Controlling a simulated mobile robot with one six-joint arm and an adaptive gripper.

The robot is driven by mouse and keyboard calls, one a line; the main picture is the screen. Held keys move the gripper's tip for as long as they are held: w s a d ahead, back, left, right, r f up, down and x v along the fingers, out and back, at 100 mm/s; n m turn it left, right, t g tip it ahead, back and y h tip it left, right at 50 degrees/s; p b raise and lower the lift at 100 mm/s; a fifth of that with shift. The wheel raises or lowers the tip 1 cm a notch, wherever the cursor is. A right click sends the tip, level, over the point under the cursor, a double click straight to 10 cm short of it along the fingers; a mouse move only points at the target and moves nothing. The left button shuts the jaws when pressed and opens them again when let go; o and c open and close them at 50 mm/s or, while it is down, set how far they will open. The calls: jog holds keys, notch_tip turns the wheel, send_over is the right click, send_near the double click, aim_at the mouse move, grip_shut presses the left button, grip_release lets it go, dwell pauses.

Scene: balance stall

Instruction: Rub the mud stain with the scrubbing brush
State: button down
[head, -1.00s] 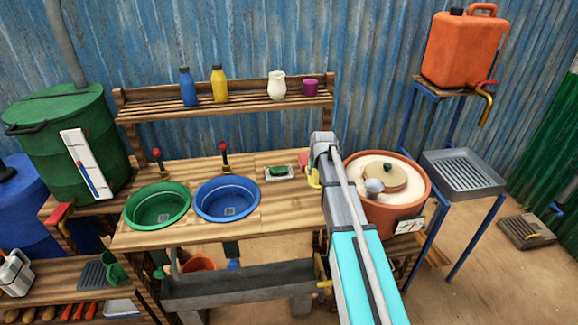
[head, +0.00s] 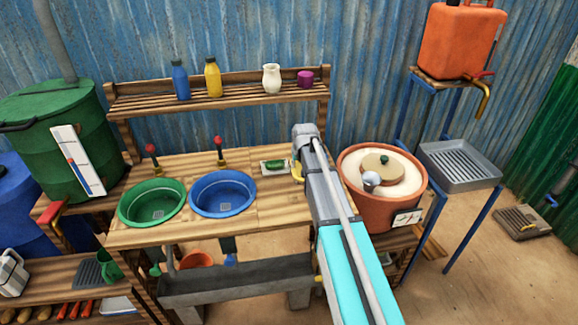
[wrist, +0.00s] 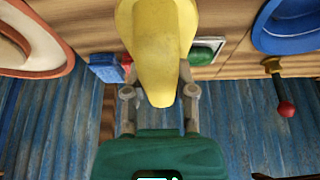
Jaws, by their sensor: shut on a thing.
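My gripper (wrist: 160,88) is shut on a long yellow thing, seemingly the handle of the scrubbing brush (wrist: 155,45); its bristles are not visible. A sliver of the yellow also shows in the head view (head: 297,170), beside my arm's end above the right part of the wooden counter (head: 165,245). My arm hides most of the gripper there. I cannot make out the mud stain in either view. Whether the brush touches the counter cannot be told.
A green soap (head: 275,164) on a white dish lies left of my arm. The blue basin (head: 222,210) and green basin (head: 152,217) sit further left, with red-knobbed taps behind. A lidded clay pot (head: 370,205) stands close on the right. A shelf (head: 220,96) with bottles rises behind.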

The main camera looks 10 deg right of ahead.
jog(key=a, duration=0.3)
jog(key=shift+w+f, duration=0.2)
jog(key=shift+w, duration=0.1)
jog(key=shift+a, duration=0.1)
